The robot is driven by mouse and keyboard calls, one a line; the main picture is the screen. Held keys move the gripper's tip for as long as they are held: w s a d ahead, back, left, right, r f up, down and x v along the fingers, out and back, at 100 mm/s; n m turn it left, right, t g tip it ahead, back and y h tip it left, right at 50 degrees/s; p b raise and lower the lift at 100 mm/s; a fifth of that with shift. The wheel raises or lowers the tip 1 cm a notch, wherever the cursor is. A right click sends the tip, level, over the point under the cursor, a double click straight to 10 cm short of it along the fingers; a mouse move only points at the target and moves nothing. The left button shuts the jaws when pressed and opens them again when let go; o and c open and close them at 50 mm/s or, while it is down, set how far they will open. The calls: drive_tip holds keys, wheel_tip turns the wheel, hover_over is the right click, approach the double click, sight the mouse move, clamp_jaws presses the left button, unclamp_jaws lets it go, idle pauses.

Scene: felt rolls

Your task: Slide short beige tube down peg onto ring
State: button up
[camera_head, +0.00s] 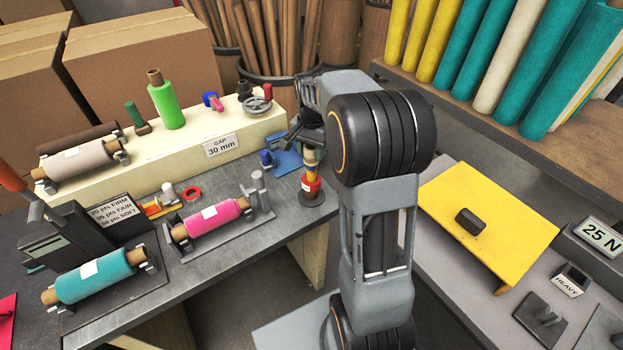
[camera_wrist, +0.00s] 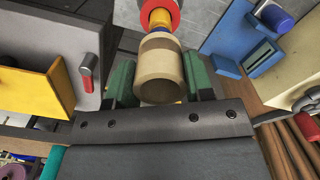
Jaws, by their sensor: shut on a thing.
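The short beige tube (camera_wrist: 160,72) is between the green-padded fingers of my gripper (camera_wrist: 160,88), which is shut on it. Its hollow end faces the wrist camera. In the head view the tube (camera_head: 310,157) is upright at the top of a stack on a dark round base (camera_head: 312,198). Below it are a yellow piece (camera_head: 311,170) and a red ring (camera_head: 311,184). The wrist view shows the yellow piece (camera_wrist: 160,18) and red ring (camera_wrist: 174,8) beyond the tube. The peg is mostly hidden, and I cannot tell how far the tube is around it.
A blue holder (camera_head: 284,160) stands close behind the stack. The cream block with the gap sign (camera_head: 221,145) is to its left. A pink roll (camera_head: 210,219) on a stand lies left on the bench. A yellow board (camera_head: 488,225) is on the right.

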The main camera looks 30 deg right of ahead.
sight(311, 169)
drive_tip(key=shift+f+b, duration=2.6)
drive_tip(key=shift+f, duration=1.25)
idle(2.6)
drive_tip(key=o, duration=1.1)
